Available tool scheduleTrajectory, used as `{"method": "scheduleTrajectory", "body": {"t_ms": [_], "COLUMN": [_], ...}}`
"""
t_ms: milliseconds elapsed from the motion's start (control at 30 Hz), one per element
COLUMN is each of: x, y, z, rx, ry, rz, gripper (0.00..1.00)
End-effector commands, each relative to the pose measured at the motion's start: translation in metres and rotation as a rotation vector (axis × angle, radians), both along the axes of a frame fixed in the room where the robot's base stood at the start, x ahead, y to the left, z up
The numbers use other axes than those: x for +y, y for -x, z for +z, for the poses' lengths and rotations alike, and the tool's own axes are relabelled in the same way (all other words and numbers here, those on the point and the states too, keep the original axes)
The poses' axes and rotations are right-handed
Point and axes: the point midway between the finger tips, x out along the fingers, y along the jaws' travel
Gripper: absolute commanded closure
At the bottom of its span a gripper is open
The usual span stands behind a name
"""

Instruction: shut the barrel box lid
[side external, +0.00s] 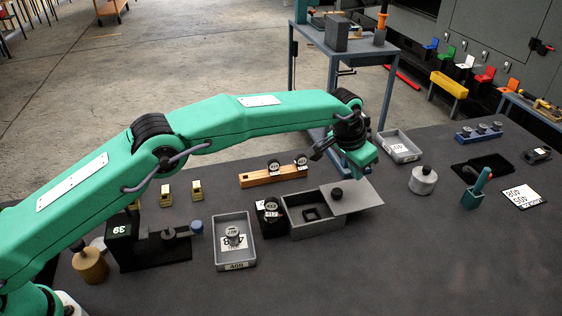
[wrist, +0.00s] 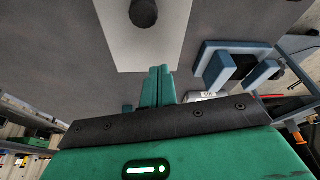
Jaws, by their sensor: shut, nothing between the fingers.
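The barrel box, a grey open-topped box (side external: 318,228), stands on the dark table near the middle of the side view. Its flat grey lid (side external: 362,199) lies over the right part and sticks out past the right side. The left part of the box is open, with a dark square shape inside. A dark round knob (side external: 336,194) stands on the lid. The wrist view shows the pale lid (wrist: 115,38) and its knob (wrist: 144,12) ahead of the fingertips. My gripper (side external: 364,170) is shut and empty, above the lid's far right part; its closed fingers show in the wrist view (wrist: 157,82).
A grey labelled tray (side external: 222,253) and a dark block with round pieces (side external: 269,215) stand left of the box. An orange rack (side external: 270,178) lies behind it. A grey tray (side external: 400,155) and a silver knobbed cylinder (side external: 423,184) stand right. Table right of the lid is clear.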

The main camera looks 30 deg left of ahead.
Motion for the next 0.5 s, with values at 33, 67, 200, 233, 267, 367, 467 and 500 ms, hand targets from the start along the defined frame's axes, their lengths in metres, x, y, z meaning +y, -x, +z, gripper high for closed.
{"method": "scheduleTrajectory", "body": {"t_ms": [33,67,200,233,267,367,467,500], "x": [-0.001,-0.001,-0.003,-0.004,-0.004,-0.004,-0.002,-0.002], "y": [-0.002,-0.002,-0.006,-0.006,-0.007,-0.006,-0.004,-0.003], "z": [-0.006,-0.008,-0.019,-0.022,-0.024,-0.025,-0.025,-0.024], "rx": [0.001,0.001,0.001,0.001,0.001,-0.001,0.0,0.0], "ry": [-0.001,-0.001,-0.001,-0.001,-0.001,0.001,0.0,0.0], "rz": [0.0,0.0,0.0,0.0,0.0,0.0,0.0,0.0], "gripper": [1.0,1.0,1.0,1.0,1.0,1.0,1.0,1.0]}}
